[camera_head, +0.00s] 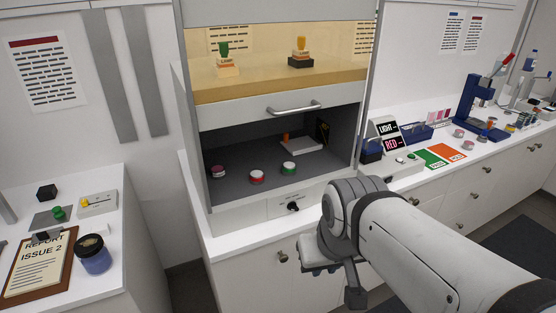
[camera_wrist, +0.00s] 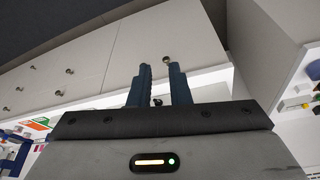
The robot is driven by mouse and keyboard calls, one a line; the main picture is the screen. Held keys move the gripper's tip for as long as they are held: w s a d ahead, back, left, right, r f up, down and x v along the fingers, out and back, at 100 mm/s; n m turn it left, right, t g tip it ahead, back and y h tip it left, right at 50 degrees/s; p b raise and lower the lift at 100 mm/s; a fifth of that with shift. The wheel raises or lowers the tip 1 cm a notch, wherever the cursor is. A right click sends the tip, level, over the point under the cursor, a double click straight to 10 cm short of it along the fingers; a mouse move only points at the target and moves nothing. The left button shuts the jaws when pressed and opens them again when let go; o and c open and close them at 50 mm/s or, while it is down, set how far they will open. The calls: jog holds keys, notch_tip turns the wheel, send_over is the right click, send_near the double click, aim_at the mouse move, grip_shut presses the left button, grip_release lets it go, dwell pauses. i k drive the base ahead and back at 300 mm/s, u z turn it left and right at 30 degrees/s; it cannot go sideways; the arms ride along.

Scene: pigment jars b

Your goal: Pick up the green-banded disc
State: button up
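The green-banded disc (camera_head: 289,168) is a small, low, round piece with a pale top. It lies on the dark floor of the open cabinet bay, at the right of a row of discs. A red-banded disc (camera_head: 257,176) is just left of it, and a third disc (camera_head: 218,172) is farther left, its band dark and reddish. My gripper, seen in the wrist view (camera_wrist: 160,72), is open with a narrow empty gap between its fingers. In the head view it hangs below the bay, in front of the white cabinet. No disc shows in the wrist view.
The raised sash with its handle (camera_head: 294,108) closes off the bay's top. Inside, a pale plate (camera_head: 302,145) stands behind the green-banded disc. The right counter holds LIGHT and RED signs (camera_head: 388,135) and green and orange mats. A clipboard (camera_head: 38,266) and jar (camera_head: 93,256) are at left.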

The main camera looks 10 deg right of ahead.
aim_at(290, 168)
jog(key=u, duration=2.25)
jog(key=k, duration=1.1)
jog(key=z, duration=1.7)
jog(key=i, duration=1)
jog(key=z, duration=0.05)
